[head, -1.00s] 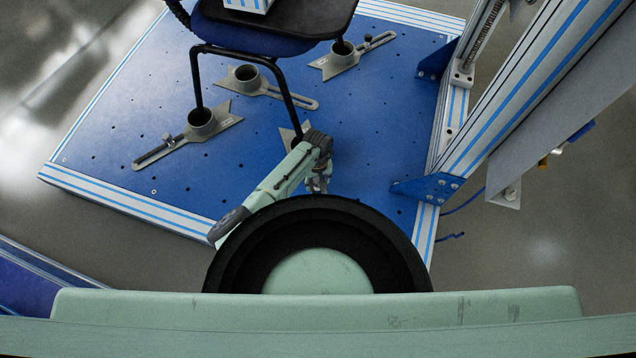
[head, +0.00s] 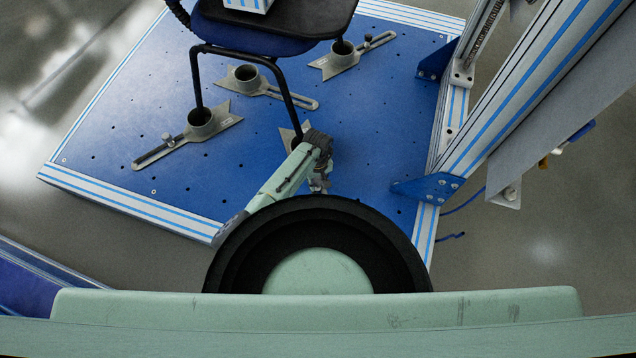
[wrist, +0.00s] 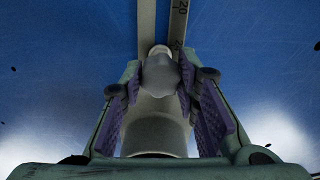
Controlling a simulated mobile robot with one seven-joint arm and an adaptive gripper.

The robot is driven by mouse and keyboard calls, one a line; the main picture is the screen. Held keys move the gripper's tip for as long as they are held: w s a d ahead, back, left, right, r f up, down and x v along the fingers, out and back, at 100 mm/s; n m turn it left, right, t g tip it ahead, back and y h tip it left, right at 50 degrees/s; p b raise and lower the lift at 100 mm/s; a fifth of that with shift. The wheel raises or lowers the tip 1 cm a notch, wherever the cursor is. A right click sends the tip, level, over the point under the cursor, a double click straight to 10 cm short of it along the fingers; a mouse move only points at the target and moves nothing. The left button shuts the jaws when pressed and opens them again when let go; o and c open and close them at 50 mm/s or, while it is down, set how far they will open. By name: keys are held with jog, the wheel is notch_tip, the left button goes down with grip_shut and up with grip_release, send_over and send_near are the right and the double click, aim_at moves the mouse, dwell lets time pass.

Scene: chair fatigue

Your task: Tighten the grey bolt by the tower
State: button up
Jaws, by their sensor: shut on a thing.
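The grey bolt (wrist: 159,78) stands at the slotted bar (wrist: 147,25) of a clamp in the wrist view. My gripper (wrist: 160,105) is shut on the bolt, with a purple-padded finger on each side of it. In the head view my gripper (head: 319,184) is low over the blue platform, near the front chair leg; the bolt there is too small and covered to make out. The tower (head: 530,90) is the slanted aluminium frame at the right, clear of my gripper.
A dark chair (head: 270,40) stands on the blue platform (head: 120,180). Grey clamps sit around it, at the left (head: 190,136), middle (head: 270,88) and back right (head: 350,54). A blue bracket (head: 428,187) joins the tower's foot to the platform. The platform between my gripper and the tower is mostly clear.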

jog(key=shift+f+m+b, duration=0.15)
jog(key=shift+m+b, duration=0.3)
jog(key=shift+m, duration=0.15)
grip_shut()
jog(key=shift+m+b, duration=0.4)
jog(key=shift+m, duration=1)
jog(key=m+b, duration=0.1)
jog(key=m, duration=0.1)
jog(key=shift+m, duration=1)
jog(key=shift+a+m+b, duration=0.1)
jog(key=shift+m+b, duration=0.45)
jog(key=shift+m, duration=1.45)
